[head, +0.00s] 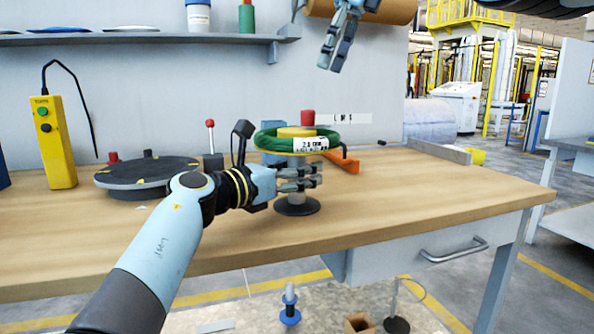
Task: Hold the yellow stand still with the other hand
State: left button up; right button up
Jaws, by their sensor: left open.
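The yellow stand (292,131) is upright on the wooden table, with a red knob (307,118) at its top and a round black base (297,208). A green coil (267,140) with a white label (311,144) lies around its yellow top. My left gripper (312,178) is open at the stand's pale post, below the coil. Its fingers cover part of the post, and I cannot tell whether they touch it. My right gripper (331,66) hangs high above the table, away from the stand, its fingers pointing down. I cannot tell whether it is open.
A dark turntable (147,172) and a yellow control box (54,142) stand on the left of the table. An orange item (345,162) lies behind the stand. The table's right part (440,195) is clear.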

pick_arm(q)
grip_shut()
dwell(0.3)
dwell(1.1)
